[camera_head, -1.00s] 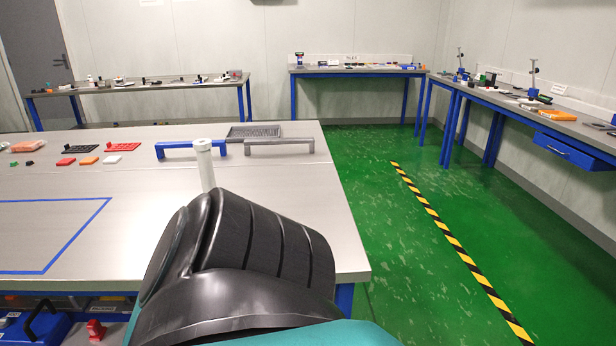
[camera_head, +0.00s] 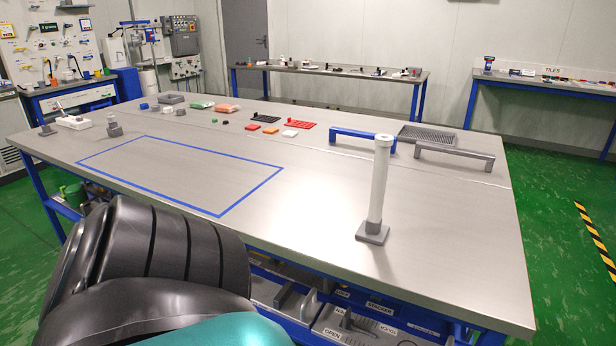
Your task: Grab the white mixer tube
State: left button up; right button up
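The white mixer tube (camera_head: 378,182) stands upright on the right part of the metal table (camera_head: 310,225). Its foot is in a small grey square base (camera_head: 372,233), and its top has a round white cap. Nothing touches the tube. A dark ribbed part of my own arm fills the lower left of the view, apart from the tube. Neither of my grippers shows.
A blue handle bar (camera_head: 362,138), a grey handle bar (camera_head: 455,153) and a dark mesh tray (camera_head: 428,136) lie behind the tube. A blue taped rectangle (camera_head: 218,215) marks the table's left part. The surface around the tube is clear. Bins sit under the table.

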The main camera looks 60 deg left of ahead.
aim_at(384, 142)
jog(key=u, duration=1.5)
